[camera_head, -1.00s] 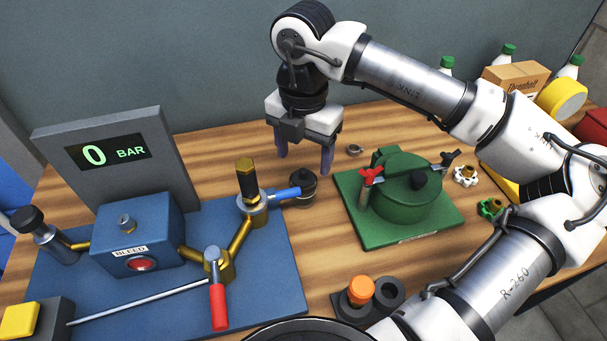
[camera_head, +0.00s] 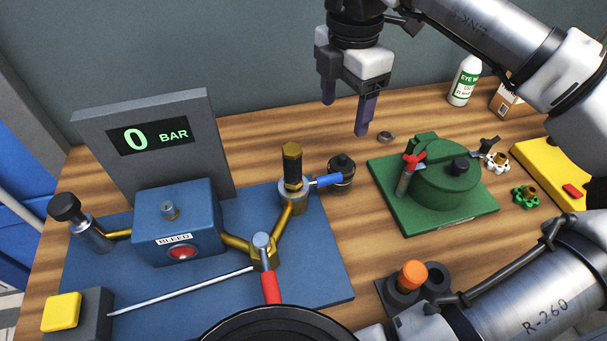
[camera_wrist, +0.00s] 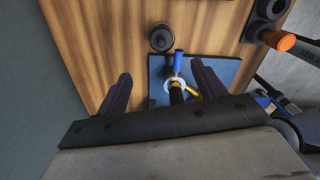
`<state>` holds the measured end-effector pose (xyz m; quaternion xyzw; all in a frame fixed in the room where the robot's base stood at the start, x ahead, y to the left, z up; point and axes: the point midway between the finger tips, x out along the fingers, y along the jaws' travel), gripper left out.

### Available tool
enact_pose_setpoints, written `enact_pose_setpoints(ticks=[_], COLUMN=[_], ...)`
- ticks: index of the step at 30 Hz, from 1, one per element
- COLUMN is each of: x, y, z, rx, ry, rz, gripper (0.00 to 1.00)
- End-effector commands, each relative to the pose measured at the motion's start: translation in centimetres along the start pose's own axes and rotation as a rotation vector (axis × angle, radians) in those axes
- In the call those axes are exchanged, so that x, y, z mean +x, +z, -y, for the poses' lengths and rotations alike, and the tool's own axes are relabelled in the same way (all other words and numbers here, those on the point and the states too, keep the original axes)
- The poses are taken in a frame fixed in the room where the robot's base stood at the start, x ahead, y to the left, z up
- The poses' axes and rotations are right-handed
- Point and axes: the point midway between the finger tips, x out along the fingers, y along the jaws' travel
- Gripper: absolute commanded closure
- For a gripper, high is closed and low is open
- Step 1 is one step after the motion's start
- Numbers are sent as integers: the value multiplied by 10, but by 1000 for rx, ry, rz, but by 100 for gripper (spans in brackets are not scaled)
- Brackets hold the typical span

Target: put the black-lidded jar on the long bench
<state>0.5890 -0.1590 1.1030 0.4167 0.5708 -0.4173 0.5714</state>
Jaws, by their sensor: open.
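A small dark round pot with a black top (camera_head: 341,173), which looks like the black-lidded jar, stands on the wooden bench (camera_head: 262,131) next to the tip of a blue handle. It also shows in the wrist view (camera_wrist: 161,38), upper middle, beyond the fingertips. My gripper (camera_head: 345,116) hangs above and behind it, with its two dark fingers apart and nothing between them. In the wrist view the open fingers (camera_wrist: 161,70) frame the blue board and part of the valve. I cannot tell whether this bench is the long bench; no other bench is clearly in view.
A blue board (camera_head: 110,290) carries the gauge panel (camera_head: 150,110), bleed box and brass valve with upright stem (camera_head: 292,165). A green fixture (camera_head: 445,185) stands right of the pot. An orange-capped plug (camera_head: 412,275) sits at the front. A small ring (camera_head: 387,137) lies behind.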

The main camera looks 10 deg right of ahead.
Motion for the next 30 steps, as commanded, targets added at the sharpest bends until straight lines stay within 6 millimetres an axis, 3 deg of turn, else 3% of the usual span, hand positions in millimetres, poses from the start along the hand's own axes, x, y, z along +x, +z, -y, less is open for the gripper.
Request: enact_pose_setpoints(ticks=[5,15,23,30], x=[16,76,94,128], y=[4,3,4,7], z=[3,3,4,6], rx=[20,17,16,15], ry=[-2,0,-1,-1], rz=[-3,-3,-3,-3], gripper=[31,31,31,31])
